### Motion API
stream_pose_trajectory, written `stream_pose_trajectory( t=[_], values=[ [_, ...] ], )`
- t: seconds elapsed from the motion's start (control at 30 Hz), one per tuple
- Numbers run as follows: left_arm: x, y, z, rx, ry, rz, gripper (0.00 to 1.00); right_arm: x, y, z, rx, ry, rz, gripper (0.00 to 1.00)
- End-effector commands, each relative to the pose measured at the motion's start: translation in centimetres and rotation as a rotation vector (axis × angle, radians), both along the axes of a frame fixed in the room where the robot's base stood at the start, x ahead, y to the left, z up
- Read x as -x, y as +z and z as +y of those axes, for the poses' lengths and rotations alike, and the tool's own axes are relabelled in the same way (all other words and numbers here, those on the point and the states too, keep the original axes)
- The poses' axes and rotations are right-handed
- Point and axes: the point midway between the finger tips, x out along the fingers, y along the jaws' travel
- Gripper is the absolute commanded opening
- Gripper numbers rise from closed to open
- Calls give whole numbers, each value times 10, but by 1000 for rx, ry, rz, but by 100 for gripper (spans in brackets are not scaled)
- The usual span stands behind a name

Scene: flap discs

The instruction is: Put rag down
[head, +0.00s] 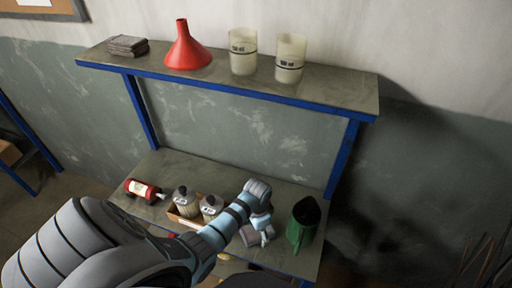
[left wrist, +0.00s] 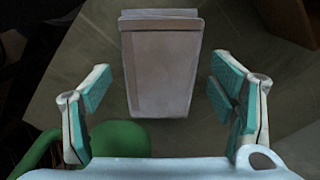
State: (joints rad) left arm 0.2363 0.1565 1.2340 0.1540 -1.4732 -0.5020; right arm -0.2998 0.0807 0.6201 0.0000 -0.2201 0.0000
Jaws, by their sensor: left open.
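The rag (left wrist: 160,65) is a folded, pale grey-pink bundle, seen between my left fingers in the left wrist view. It appears to lie on the lower bench surface (left wrist: 85,60). In the head view the grey rag (head: 250,237) shows partly beside the fingers, near the bench's front right. My left gripper (head: 264,231) is over it, pointing down. Its fingers are open, with a gap on each side of the rag. My right gripper is in neither view.
A green jug (head: 301,226) stands close right of my left gripper. The upper shelf (head: 330,95) holds a red funnel (head: 186,50), two beakers (head: 243,52) and a grey stack (head: 127,45).

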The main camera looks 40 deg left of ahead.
Motion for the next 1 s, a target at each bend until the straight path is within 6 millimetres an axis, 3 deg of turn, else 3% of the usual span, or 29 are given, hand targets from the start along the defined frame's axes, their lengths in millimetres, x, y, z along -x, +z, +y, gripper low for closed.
stream_pose_trajectory(
  t=[0.3, 0.43, 0.57, 1.0],
  values=[
    [-1, 84, 0, -1, 0, -6, 78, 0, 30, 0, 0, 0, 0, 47],
    [-1, 109, 1, 0, 0, -4, 78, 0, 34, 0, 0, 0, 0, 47],
    [0, 118, 0, 0, 0, -1, 78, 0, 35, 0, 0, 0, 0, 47],
    [0, 117, 0, 0, 0, -1, 78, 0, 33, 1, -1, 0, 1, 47]
  ],
)
